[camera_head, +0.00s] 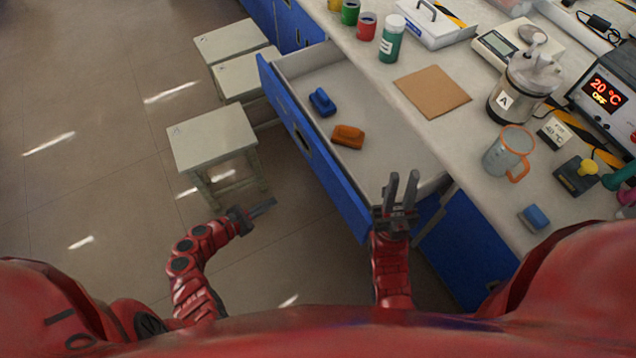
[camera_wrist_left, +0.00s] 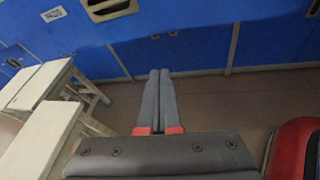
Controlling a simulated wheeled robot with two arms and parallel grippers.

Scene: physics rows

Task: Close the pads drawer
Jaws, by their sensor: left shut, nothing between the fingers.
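The drawer (camera_head: 312,150) stands pulled out of the bench in the head view, with a blue front and a pale inside. A blue pad (camera_head: 322,102) and an orange pad (camera_head: 348,136) lie in it. My left gripper (camera_head: 264,207) is shut and empty, to the left of the drawer front and apart from it. In the left wrist view its closed fingers (camera_wrist_left: 158,98) point towards blue cabinet fronts. My right gripper (camera_head: 402,190) is open, with its two fingers apart over the near end of the drawer.
Several pale stools (camera_head: 212,138) stand on the floor left of the drawer.

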